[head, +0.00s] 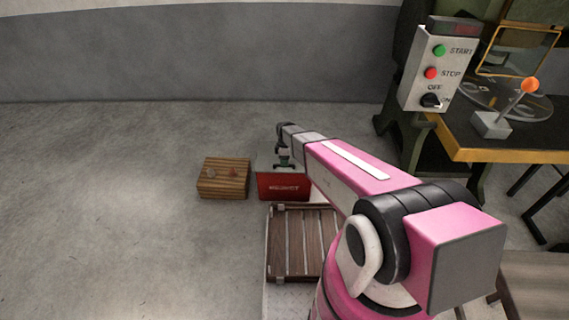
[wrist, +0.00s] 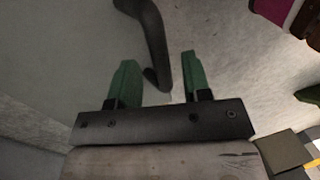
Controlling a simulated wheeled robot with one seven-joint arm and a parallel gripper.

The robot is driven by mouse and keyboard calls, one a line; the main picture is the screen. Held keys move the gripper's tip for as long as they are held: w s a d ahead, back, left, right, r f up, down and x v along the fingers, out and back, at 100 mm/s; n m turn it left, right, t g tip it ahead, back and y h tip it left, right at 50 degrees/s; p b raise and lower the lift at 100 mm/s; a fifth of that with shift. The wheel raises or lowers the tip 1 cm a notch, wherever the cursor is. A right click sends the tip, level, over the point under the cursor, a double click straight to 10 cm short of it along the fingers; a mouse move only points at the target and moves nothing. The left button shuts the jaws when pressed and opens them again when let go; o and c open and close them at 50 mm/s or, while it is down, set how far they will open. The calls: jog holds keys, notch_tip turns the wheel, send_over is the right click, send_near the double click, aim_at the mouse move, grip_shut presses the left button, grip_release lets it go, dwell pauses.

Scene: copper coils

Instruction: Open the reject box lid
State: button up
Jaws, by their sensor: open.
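The red reject box (head: 284,187), with white lettering on its front, stands on the floor beyond the slatted wooden platform. Its pale grey lid (head: 264,164) shows at the top, partly covered by my gripper, and looks down on the box. My gripper (head: 283,164) is over the lid, pointing down, with green fingers. In the wrist view my gripper (wrist: 160,72) is open. A dark curved bar (wrist: 154,45), which looks like the lid's handle, runs between the two fingers with a gap on each side in the picture. I cannot tell whether it is at fingertip depth.
A wooden crate (head: 223,178) with small copper-coloured items stands left of the box. The slatted platform (head: 290,243) lies in front. At right are a control panel (head: 435,70) and a yellow-edged table (head: 510,155) with an orange-knobbed lever (head: 530,86). The left floor is clear.

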jog(key=shift+s+f, duration=0.1)
jog(key=shift+f, duration=0.4)
grip_shut()
jog(key=shift+r, duration=0.1)
